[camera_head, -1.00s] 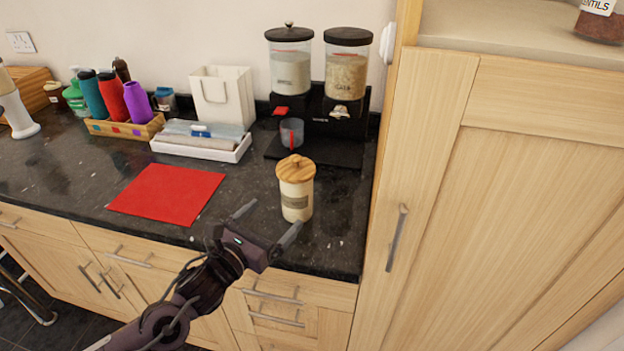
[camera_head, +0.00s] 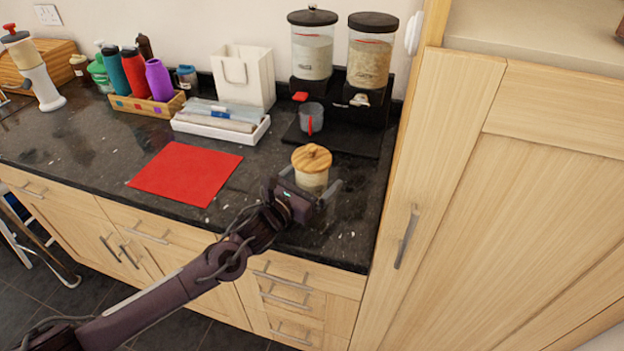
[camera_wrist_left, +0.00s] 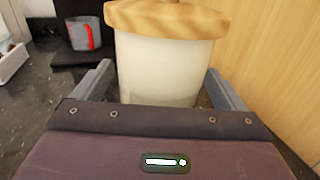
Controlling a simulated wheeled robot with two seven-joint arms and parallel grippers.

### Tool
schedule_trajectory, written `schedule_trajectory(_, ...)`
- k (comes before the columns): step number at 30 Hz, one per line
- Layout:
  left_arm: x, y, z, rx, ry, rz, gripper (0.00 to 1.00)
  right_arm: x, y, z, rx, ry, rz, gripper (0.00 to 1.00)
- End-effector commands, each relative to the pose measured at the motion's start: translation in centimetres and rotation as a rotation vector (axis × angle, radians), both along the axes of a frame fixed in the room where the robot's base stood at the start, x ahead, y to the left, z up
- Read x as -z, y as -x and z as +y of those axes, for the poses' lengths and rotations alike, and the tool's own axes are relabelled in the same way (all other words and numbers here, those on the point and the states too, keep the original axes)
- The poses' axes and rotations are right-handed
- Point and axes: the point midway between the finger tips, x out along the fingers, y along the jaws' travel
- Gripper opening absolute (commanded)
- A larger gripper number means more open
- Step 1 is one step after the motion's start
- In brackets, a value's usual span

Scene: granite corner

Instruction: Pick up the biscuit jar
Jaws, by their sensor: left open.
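The biscuit jar (camera_head: 312,178) is a cream jar with a round wooden lid and knob, upright on the dark counter near its right end. It also shows large in the left wrist view (camera_wrist_left: 165,65). My left gripper (camera_head: 309,180) is open, with one finger on each side of the jar. In the left wrist view the fingers (camera_wrist_left: 160,85) flank the jar with a gap visible on both sides. The gripper body hides the jar's lower part in the head view. My right gripper is not in view.
A dispenser stand (camera_head: 345,140) with two clear canisters and a grey cup (camera_head: 311,117) is behind the jar. A tall wooden cupboard (camera_head: 450,150) rises to the right. A red mat (camera_head: 185,173) lies left. A white tray (camera_head: 225,133) sits behind the mat.

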Motion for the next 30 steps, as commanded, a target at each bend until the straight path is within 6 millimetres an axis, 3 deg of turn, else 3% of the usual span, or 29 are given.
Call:
schedule_trajectory(4, 0.04, 0.02, 0.03, 0.000, 0.000, 0.000, 0.90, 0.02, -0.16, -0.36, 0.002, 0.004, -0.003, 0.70)
schedule_trajectory(24, 0.04, 0.04, 0.04, 0.000, -0.001, 0.001, 0.02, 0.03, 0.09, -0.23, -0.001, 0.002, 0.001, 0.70)
schedule_trajectory(30, -0.32, -0.03, 0.03, -0.001, 0.004, -0.006, 0.00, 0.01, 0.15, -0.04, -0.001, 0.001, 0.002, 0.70)
